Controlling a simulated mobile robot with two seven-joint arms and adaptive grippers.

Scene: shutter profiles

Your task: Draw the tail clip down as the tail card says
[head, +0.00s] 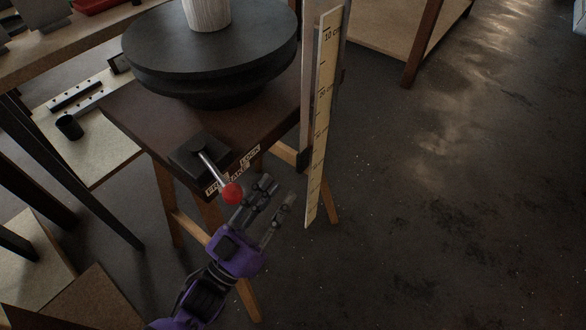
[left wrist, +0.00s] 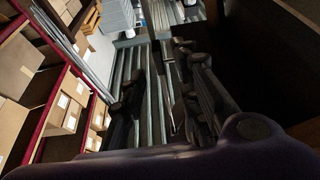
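My left gripper (head: 277,192) is in the lower middle of the head view, its fingers apart and nothing seen between them. Its fingers also show apart in the left wrist view (left wrist: 165,95). A pale scale strip (head: 322,110) marked "10 cm" near its top stands on a grey upright rail at the stand's right edge, above and right of the gripper. A small dark piece (head: 304,159) sits beside the strip low down; I cannot tell whether it is the tail clip. I cannot make out a tail card. My right gripper is not in view.
A lever with a red knob (head: 233,193) and FREE and LOCK labels is on the brown stand (head: 135,115), close beside the left fingers; contact cannot be told. A black round turntable (head: 210,45) bears a pale cylinder (head: 207,14). The floor (head: 440,200) at right is clear.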

